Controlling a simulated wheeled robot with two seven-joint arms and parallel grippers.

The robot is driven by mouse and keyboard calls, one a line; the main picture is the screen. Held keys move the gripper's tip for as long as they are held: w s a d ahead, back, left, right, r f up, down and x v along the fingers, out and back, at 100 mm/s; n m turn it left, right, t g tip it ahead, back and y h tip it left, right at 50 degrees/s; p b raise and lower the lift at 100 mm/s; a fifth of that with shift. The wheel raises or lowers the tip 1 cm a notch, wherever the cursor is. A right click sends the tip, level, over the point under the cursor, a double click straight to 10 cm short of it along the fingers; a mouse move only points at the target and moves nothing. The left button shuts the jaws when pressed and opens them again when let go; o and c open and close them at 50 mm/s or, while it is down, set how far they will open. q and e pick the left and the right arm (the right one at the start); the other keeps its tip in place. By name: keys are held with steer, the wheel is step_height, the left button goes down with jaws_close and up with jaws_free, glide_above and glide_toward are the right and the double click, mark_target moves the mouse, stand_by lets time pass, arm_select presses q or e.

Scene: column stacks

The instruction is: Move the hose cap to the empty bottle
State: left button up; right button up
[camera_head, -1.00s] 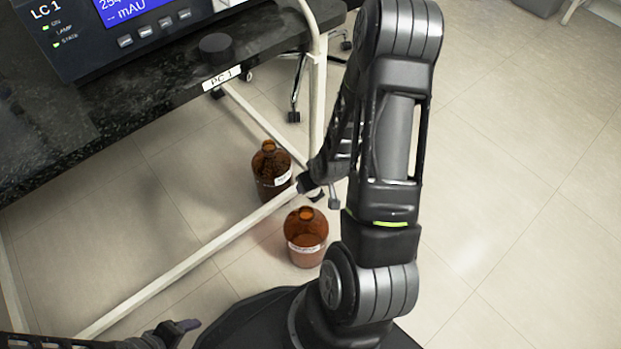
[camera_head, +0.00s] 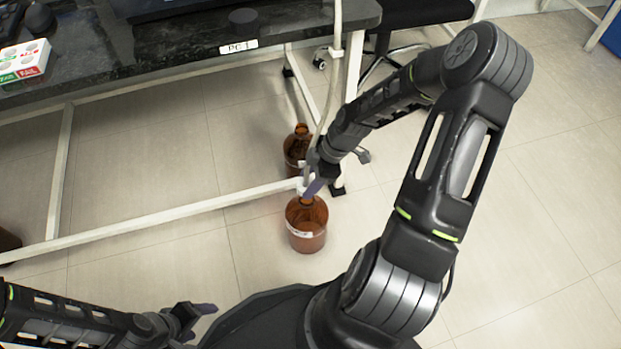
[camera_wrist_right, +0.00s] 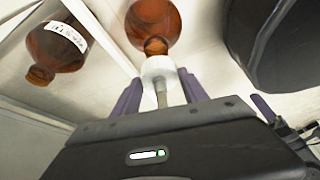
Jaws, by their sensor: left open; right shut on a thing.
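Two brown glass bottles stand on the floor under the bench: a back bottle (camera_head: 295,152) and a front bottle (camera_head: 306,238). In the head view my right gripper (camera_head: 311,187) overlaps the front bottle's neck. In the right wrist view the right gripper (camera_wrist_right: 161,92) is shut on the white hose cap (camera_wrist_right: 158,67) with its pale tube. The cap lies in line with the mouth of one bottle (camera_wrist_right: 153,20); whether they touch is unclear. A labelled bottle (camera_wrist_right: 56,50) shows at left there, apart from the cap. My left gripper (camera_head: 200,309) is open and empty at lower left.
A white bench frame bar (camera_head: 160,221) runs beside the bottles, with a leg (camera_head: 352,75) close to my right arm. The dark bench top (camera_head: 190,42) is above, with a black knob-like object (camera_head: 243,20) and a white box (camera_head: 25,63).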

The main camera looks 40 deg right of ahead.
steer(key=shift+f, duration=0.1)
step_height(320, 180, down, 3)
steer(key=b, duration=0.2)
steer(key=shift+b, duration=0.35)
steer(key=shift+f, duration=0.35)
stand_by(1.3)
steer(key=shift+f, duration=0.85)
stand_by(1.2)
steer(key=o, duration=1.4)
steer(key=shift+r, duration=0.1)
